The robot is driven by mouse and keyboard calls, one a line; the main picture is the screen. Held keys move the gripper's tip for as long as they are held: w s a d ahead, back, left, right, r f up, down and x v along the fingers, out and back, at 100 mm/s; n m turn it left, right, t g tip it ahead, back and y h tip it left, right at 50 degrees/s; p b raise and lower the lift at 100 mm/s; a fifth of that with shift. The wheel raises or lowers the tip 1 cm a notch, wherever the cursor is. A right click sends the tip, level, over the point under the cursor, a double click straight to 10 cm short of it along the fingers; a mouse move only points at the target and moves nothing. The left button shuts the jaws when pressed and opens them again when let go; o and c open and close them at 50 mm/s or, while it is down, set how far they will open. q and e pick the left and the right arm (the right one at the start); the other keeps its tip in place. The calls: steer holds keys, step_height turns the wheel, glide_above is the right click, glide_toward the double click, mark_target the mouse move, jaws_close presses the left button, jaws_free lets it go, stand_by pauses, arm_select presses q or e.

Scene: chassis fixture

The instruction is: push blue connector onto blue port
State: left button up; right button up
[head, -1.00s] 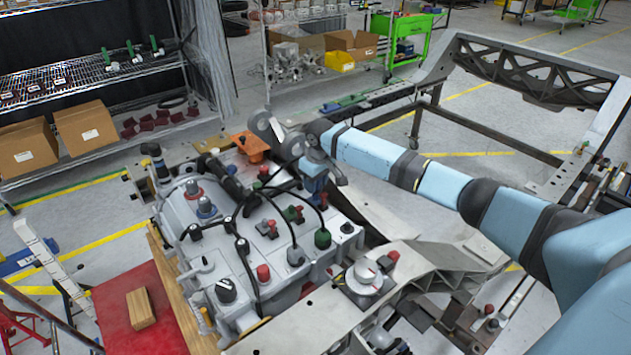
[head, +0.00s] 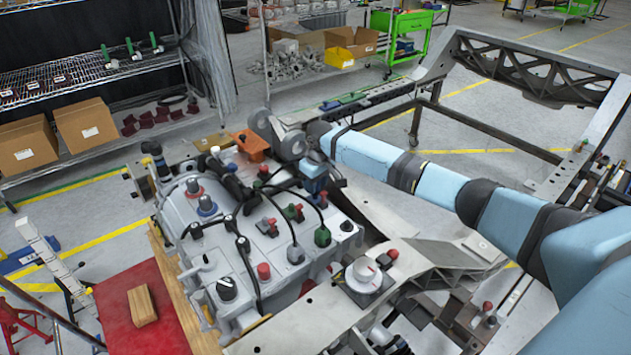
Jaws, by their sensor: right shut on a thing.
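My right arm comes in from the right, and its gripper (head: 319,172) is at the far right corner of the grey chassis unit (head: 285,270). It is shut on the blue connector (head: 313,169), whose blue top shows between the fingers. A darker blue part (head: 316,186), apparently the blue port, shows directly below the connector. The gripper partly covers both, so I cannot tell whether the connector is fully seated. My left gripper is not in view.
A metal frame (head: 540,75) lies to the right. Shelving (head: 90,80) stands behind left.

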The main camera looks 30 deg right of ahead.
steer(key=shift+f, duration=0.7)
steer(key=shift+f, duration=0.6)
steer(key=o, duration=1.2)
